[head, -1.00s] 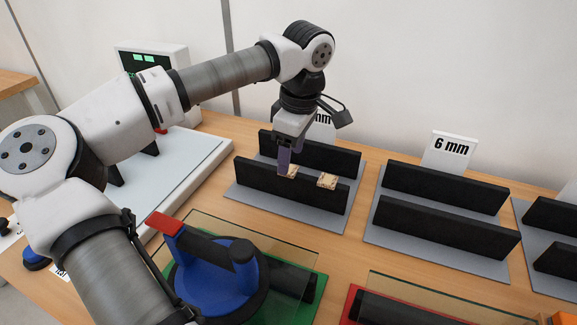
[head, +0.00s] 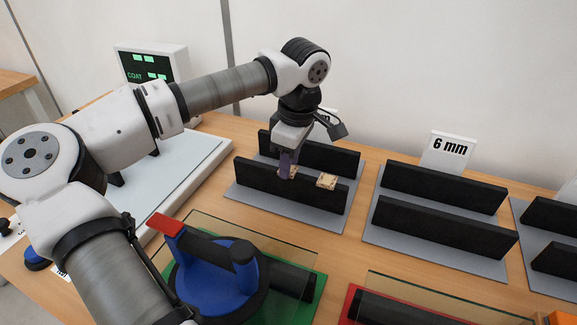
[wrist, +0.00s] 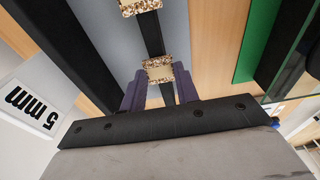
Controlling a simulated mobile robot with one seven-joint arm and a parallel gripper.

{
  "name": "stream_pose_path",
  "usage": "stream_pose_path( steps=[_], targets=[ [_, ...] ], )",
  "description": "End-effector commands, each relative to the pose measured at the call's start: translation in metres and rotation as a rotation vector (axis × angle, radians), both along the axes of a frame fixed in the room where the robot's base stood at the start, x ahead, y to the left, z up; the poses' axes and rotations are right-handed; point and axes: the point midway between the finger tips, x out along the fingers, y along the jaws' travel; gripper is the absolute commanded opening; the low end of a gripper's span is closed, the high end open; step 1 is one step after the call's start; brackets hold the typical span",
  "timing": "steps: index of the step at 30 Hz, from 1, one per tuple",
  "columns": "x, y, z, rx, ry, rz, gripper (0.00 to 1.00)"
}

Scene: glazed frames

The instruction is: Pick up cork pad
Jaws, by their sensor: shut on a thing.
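A small speckled tan cork pad (wrist: 158,70) is between the two purple fingers of my gripper (wrist: 158,82) in the wrist view. The fingers are shut on it from either side. The pad sits on or just over the top of a black bar; I cannot tell whether it touches. In the head view my gripper (head: 287,168) points down at the front bar, and its fingers hide part of the held pad. A second cork pad (head: 327,181) lies on the same bar to the right; it also shows at the top of the wrist view (wrist: 138,7).
The rack's other black bar (head: 330,155) stands behind, parallel. To the right is a similar rack with a "6 mm" sign (head: 452,147). A blue suction lifter (head: 215,275) with a red-tipped handle sits on glass in front. A "5 mm" sign (wrist: 33,108) shows in the wrist view.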

Motion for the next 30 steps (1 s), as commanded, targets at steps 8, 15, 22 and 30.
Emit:
stream_pose_path(
  steps=[8,15,22,30],
  targets=[
    [0.001,0.0,0.013,0.0,-0.002,0.001,0.16],
    [0.001,0.0,0.057,0.001,-0.004,0.002,0.16],
    [0.0,-0.001,0.119,-0.001,-0.004,0.002,0.16],
    [0.0,-0.001,0.174,-0.001,-0.002,0.0,0.16]
  ],
)
